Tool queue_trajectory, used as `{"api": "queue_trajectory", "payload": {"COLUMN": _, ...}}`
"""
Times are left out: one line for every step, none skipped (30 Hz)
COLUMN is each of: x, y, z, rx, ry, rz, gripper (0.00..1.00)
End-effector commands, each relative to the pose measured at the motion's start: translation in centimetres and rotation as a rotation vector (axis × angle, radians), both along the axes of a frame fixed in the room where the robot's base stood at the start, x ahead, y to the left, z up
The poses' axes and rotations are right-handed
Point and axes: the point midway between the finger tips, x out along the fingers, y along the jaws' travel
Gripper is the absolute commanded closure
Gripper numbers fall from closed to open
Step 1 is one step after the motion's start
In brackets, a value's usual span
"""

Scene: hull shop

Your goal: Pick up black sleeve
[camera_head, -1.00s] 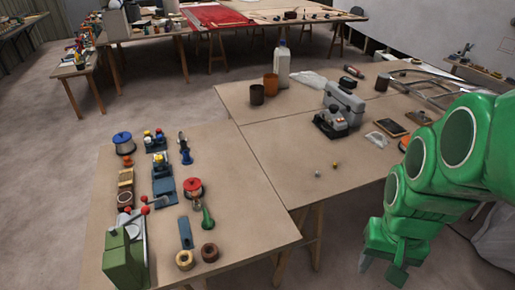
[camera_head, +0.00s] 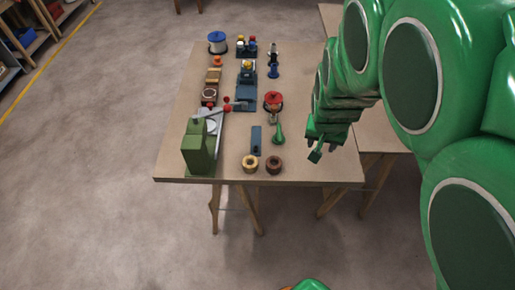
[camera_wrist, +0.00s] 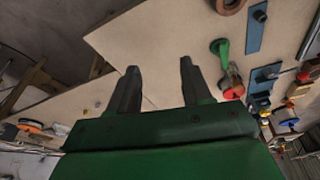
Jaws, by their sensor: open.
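I cannot pick out a black sleeve for certain in either current view. My gripper (camera_head: 318,150) is above the right part of the work table (camera_head: 325,174), right of the laid-out parts. In the wrist view my gripper (camera_wrist: 159,68) is open, its two dark fingers apart with only bare tabletop between them. The nearest parts are a green-handled tool (camera_head: 279,132), a blue bar (camera_head: 256,143), a brown ring (camera_head: 275,170) and a tan ring (camera_head: 250,168). My arm hides most of the tables at the right.
A green lever press (camera_head: 197,150) stands at the table's front left. A red-topped part (camera_head: 273,101), a blue-topped spool (camera_head: 217,42) and several tools stand farther back. The floor left of the table is clear. Shelves (camera_head: 30,45) stand at the far left.

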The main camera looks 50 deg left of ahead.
Motion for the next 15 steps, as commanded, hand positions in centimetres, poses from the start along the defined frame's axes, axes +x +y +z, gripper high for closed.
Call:
{"api": "queue_trajectory", "payload": {"x": -0.8, "y": 2.1, "z": -0.9, "rx": 0.006, "ry": -0.01, "rz": 0.032, "gripper": 0.51}}
{"api": "queue_trajectory", "payload": {"x": -1.1, "y": 3.2, "z": -1.4, "rx": 0.01, "ry": -0.016, "rz": 0.048, "gripper": 0.51}}
{"api": "queue_trajectory", "payload": {"x": -1.7, "y": 4.7, "z": -2.0, "rx": 0.016, "ry": -0.025, "rz": 0.069, "gripper": 0.51}}
{"api": "queue_trajectory", "payload": {"x": -2.2, "y": 5.8, "z": -2.4, "rx": 0.022, "ry": -0.033, "rz": 0.086, "gripper": 0.51}}
{"api": "queue_trajectory", "payload": {"x": -2.7, "y": 6.9, "z": -2.8, "rx": 0.028, "ry": -0.04, "rz": 0.102, "gripper": 0.51}}
{"api": "queue_trajectory", "payload": {"x": -3.4, "y": 8.3, "z": -3.5, "rx": 0.037, "ry": -0.048, "rz": 0.125, "gripper": 0.51}}
{"api": "queue_trajectory", "payload": {"x": -4.0, "y": 9.4, "z": -4.0, "rx": 0.041, "ry": -0.054, "rz": 0.14, "gripper": 0.51}}
{"api": "queue_trajectory", "payload": {"x": -4.6, "y": 10.3, "z": -4.5, "rx": 0.046, "ry": -0.057, "rz": 0.155, "gripper": 0.51}}
{"api": "queue_trajectory", "payload": {"x": -5.4, "y": 11.5, "z": -5.0, "rx": 0.054, "ry": -0.063, "rz": 0.173, "gripper": 0.51}}
{"api": "queue_trajectory", "payload": {"x": -5.9, "y": 12.4, "z": -5.3, "rx": 0.06, "ry": -0.068, "rz": 0.187, "gripper": 0.51}}
{"api": "queue_trajectory", "payload": {"x": -6.5, "y": 13.2, "z": -5.7, "rx": 0.067, "ry": -0.073, "rz": 0.2, "gripper": 0.51}}
{"api": "queue_trajectory", "payload": {"x": -7.1, "y": 14.1, "z": -6.1, "rx": 0.075, "ry": -0.079, "rz": 0.216, "gripper": 0.51}}
{"api": "queue_trajectory", "payload": {"x": -7.6, "y": 14.7, "z": -6.4, "rx": 0.078, "ry": -0.081, "rz": 0.226, "gripper": 0.51}}
{"api": "queue_trajectory", "payload": {"x": -8.0, "y": 15.2, "z": -6.7, "rx": 0.081, "ry": -0.084, "rz": 0.234, "gripper": 0.51}}
{"api": "queue_trajectory", "payload": {"x": -8.5, "y": 15.8, "z": -7.0, "rx": 0.085, "ry": -0.086, "rz": 0.245, "gripper": 0.51}}
